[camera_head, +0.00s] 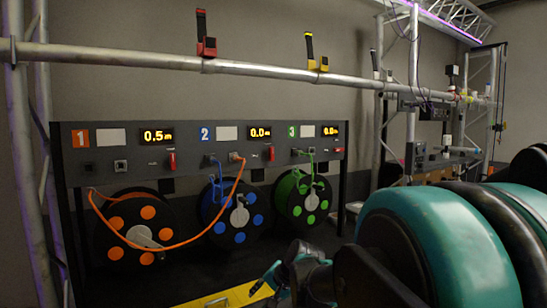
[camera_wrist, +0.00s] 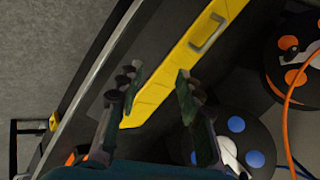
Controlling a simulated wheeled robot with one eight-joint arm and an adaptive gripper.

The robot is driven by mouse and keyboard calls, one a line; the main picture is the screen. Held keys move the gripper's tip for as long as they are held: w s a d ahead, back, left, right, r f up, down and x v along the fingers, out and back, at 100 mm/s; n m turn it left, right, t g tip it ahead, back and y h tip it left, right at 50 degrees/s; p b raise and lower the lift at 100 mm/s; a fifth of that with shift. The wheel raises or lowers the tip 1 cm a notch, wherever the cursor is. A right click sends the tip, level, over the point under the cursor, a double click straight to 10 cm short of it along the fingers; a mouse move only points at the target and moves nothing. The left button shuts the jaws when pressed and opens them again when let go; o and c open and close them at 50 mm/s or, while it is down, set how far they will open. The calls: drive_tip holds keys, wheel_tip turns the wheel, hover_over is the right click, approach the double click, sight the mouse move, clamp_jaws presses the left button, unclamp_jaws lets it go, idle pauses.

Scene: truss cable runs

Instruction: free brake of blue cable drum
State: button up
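The blue cable drum (camera_head: 238,225) is a black reel with blue discs and a pale grey hub part, under the section marked 2 of the dark panel (camera_head: 100,163). In the wrist view the same drum (camera_wrist: 236,124) is at the lower right, partly covered by my right-hand finger. A red lever (camera_head: 271,153) sits on the panel beside the 0.0 display of section 2. Which part is the drum's brake I cannot tell. My gripper (camera_head: 268,284) is low in front of the drums, apart from the blue drum. In the wrist view its fingers (camera_wrist: 157,78) are spread with nothing held.
The orange drum (camera_head: 112,240) stands left and the green drum (camera_head: 298,208) right. An orange cable (camera_head: 226,208) loops from the orange drum up to section 2. A yellow strip (camera_head: 236,296) with a handle lies below. A truss tube (camera_head: 120,57) runs above the panel.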

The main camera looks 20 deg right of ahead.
sight(273, 155)
drive_tip(key=w+d+r+m+t+y, duration=0.2)
drive_tip(key=w+d+r+m+t, duration=0.1)
drive_tip(key=w+r+m, duration=0.55)
drive_tip(key=w+d+r+m+t, duration=0.3)
drive_tip(key=w+d+r+m, duration=0.15)
drive_tip(key=r, duration=0.55)
drive_tip(key=w+d+r+m+t+h, duration=0.1)
drive_tip(key=w+d+r+m+t, duration=0.15)
drive_tip(key=d+r+m, duration=0.5)
drive_tip(key=w+d+r+m+t, duration=0.2)
drive_tip(key=w+d+r+m, duration=0.15)
drive_tip(key=r, duration=0.75)
drive_tip(key=x, duration=1.8)
drive_tip(key=shift+r, duration=0.2)
clamp_jaws()
